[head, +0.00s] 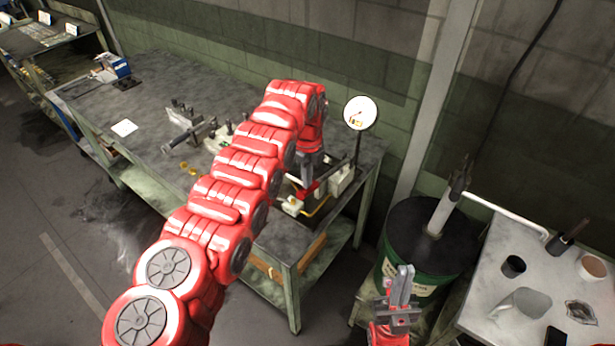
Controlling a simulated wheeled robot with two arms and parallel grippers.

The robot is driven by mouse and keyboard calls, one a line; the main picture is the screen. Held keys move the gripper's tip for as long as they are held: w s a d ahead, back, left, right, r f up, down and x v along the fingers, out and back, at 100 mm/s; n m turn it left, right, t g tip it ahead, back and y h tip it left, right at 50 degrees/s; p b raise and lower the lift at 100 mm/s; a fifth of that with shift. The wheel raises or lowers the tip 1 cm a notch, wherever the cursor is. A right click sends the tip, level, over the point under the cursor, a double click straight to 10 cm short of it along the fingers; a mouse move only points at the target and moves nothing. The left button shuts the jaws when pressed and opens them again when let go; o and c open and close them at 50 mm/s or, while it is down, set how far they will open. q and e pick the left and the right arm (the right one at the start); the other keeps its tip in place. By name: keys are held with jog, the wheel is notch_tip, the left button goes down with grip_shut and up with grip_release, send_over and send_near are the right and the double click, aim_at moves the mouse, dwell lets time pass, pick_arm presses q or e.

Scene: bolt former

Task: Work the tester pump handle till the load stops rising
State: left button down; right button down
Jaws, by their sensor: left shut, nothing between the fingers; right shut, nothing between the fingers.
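The tester stands at the right end of the workbench, with a round white dial gauge (360,113) on a thin post. Its pale base (342,180) and a yellow hose or pipe (318,208) show low beside my arm. My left arm reaches across the bench to it, and my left gripper (309,175) is shut and points down at the tester. A red part shows just below the fingers; I cannot tell whether it is the pump handle or whether the fingers touch it. The dial reading is too small to make out. My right gripper (402,283) is shut, empty and upright, away from the tester.
A dark green drum (388,258) with a pump on top stands right of the bench. A grey side table (480,290) holds cups and small items. The workbench (160,95) carries a metal fixture (187,125) and a white card (124,128). Floor at left is clear.

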pick_arm(q)
jog(key=shift+s+f+b, duration=0.1)
jog(key=shift+f+b, duration=0.25)
jog(key=shift+f, duration=0.3)
notch_tip(320, 180, down, 8)
jog(key=b, duration=0.6)
notch_tip(320, 180, up, 11)
jog(key=p, duration=0.2)
jog(key=shift+r+p, duration=0.1)
jog(key=shift+p, duration=0.3)
dwell(0.5)
dwell(0.9)
